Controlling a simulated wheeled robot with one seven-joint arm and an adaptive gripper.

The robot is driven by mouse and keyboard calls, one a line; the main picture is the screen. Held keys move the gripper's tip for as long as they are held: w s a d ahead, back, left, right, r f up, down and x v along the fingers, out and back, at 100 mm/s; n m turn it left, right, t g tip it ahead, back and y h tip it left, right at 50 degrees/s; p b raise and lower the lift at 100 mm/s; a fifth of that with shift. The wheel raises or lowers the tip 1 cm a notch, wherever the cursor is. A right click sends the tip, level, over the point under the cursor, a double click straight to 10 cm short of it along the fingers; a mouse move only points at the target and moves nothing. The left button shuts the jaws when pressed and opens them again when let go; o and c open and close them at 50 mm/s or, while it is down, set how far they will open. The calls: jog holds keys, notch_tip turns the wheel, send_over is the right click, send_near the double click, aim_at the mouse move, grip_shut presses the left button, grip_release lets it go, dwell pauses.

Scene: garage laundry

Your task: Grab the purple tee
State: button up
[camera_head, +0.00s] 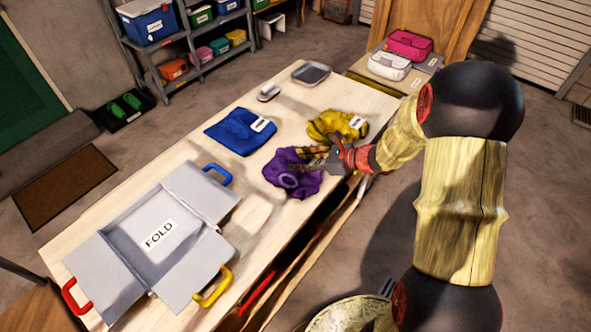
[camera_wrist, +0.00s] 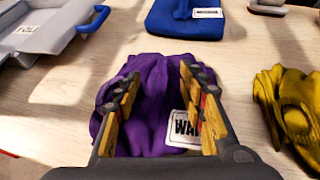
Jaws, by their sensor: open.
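The purple tee (camera_head: 291,178) lies crumpled on the wooden table, right of its middle in the head view. In the wrist view the purple tee (camera_wrist: 155,85) fills the space between and beyond my fingers, with a white label partly hidden by the right finger. My gripper (camera_head: 328,158) is open at the tee's right side in the head view. In the wrist view my gripper (camera_wrist: 160,100) has its two fingers apart over the tee, with cloth showing between them. Whether the fingers touch the cloth I cannot tell.
A yellow garment (camera_head: 335,125) lies close behind the tee, and a folded blue garment (camera_head: 240,131) lies to its left. A grey folding board (camera_head: 122,217) marked FOLD covers the table's near left. A small grey tray (camera_head: 311,74) sits at the far end.

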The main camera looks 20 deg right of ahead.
jog(key=c, duration=0.3)
grip_shut()
dwell(0.8)
